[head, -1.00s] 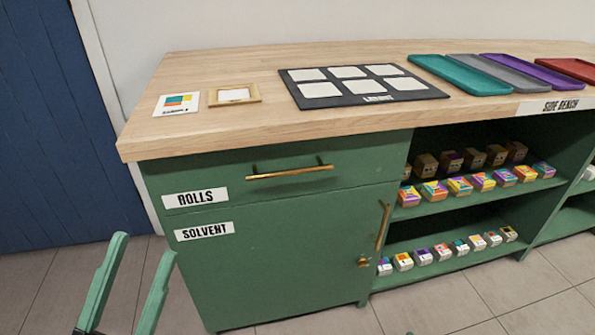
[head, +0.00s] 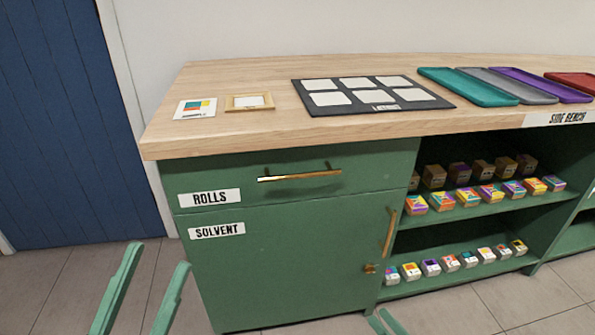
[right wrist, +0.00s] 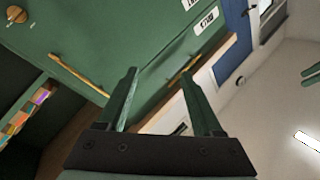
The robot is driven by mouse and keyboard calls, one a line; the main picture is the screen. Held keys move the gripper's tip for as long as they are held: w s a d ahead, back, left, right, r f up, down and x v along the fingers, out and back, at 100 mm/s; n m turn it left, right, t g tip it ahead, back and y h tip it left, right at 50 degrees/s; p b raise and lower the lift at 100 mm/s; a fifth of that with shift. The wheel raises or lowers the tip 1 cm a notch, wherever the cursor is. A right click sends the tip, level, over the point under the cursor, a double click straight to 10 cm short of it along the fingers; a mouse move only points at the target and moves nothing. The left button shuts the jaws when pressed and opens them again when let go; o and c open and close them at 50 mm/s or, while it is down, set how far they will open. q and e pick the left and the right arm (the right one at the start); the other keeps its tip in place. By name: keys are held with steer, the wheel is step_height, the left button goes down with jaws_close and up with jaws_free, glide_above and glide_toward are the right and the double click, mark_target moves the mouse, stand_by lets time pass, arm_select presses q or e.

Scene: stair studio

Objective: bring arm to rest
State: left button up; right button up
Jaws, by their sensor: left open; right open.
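My left gripper (head: 158,256) is at the lower left of the head view, with its two green fingers apart and nothing between them. It is in front of the floor, left of the green cabinet (head: 290,270). My right gripper (head: 380,314) shows only as fingertips at the bottom edge of the head view, below the cabinet door's knob. In the right wrist view the right gripper (right wrist: 158,73) has its fingers apart and empty, with the cabinet front and a brass handle beyond them. Most of both arms is out of view.
The wooden bench top (head: 230,135) holds a sample card (head: 195,109), a small frame (head: 249,102), a dark layout board (head: 370,108) and several trays. Brass handles stick out from the ROLLS drawer (head: 300,176) and SOLVENT door. Open shelves (head: 450,213) hold several small blocks.

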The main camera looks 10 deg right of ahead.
steer(key=s+a+r+n+g+y, duration=0.1)
steer(key=s+a+r+n+y, duration=0.25)
steer(key=r+n, duration=0.4)
steer(key=s+a+r+n+y, duration=0.25)
steer(key=a+r+n, duration=0.2)
steer(key=r, duration=0.65)
steer(key=s+a+r+n+g+y, duration=0.1)
steer(key=s+a+r+n+y, duration=0.25)
steer(key=r+n, duration=0.5)
steer(key=w+d+r+m+t+h+p, duration=0.35)
steer(key=w+m+t+h+p, duration=0.2)
steer(key=m+h+p, duration=0.5)
arm_select(q)
steer(key=w+a+f+n+g+y+p, duration=0.35)
steer(key=w+n+y+p, duration=0.35)
steer(key=y+p, duration=0.3)
steer(key=s+a+f+n+g+y+p, duration=0.1)
steer(key=s+f+n+g+y+p, duration=0.2)
steer(key=p, duration=1.3)
steer(key=s+f+g, duration=0.3)
steer(key=s+g, duration=0.3)
steer(key=shift+s+a+f, duration=0.3)
steer(key=shift+f, duration=0.1)
arm_select(e)
steer(key=s+d+f+m+g+h, duration=0.4)
steer(key=s+f+m+g+h, duration=0.2)
steer(key=f+g, duration=0.4)
steer(key=shift+s+g+h, duration=0.35)
steer(key=shift+g+h, duration=0.15)
steer(key=shift+g, duration=0.55)
